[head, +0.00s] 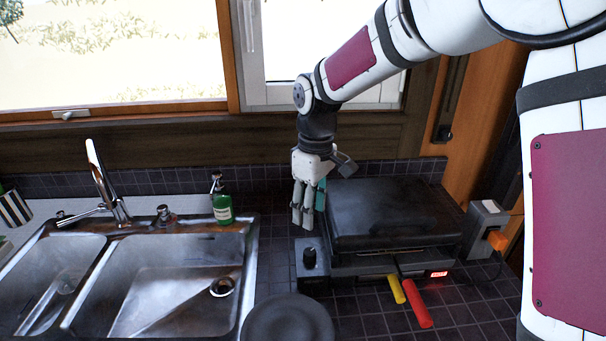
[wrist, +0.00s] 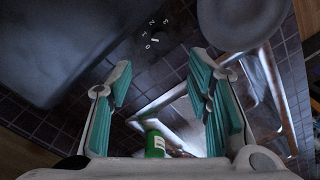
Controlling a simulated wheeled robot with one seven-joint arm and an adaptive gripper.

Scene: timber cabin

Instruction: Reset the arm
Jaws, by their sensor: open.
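My gripper (head: 306,214) hangs from my arm at the upper middle of the head view, fingers pointing down. It is just left of the black closed-lid grill (head: 390,212), above the counter between grill and sink. In the wrist view my gripper (wrist: 162,85) shows two teal-padded fingers spread apart with nothing between them. A dial with numbers (wrist: 154,40) shows beyond the fingertips, and the dark grill lid (wrist: 60,45) fills the upper left. I cannot tell in the head view whether the fingers touch anything.
A steel double sink (head: 165,290) with a faucet (head: 103,180) is at left. A green bottle (head: 222,207) stands behind it. A dark round plate (head: 287,322) lies at the front. Yellow (head: 396,289) and red (head: 416,303) handles stick out before the grill. A window is behind.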

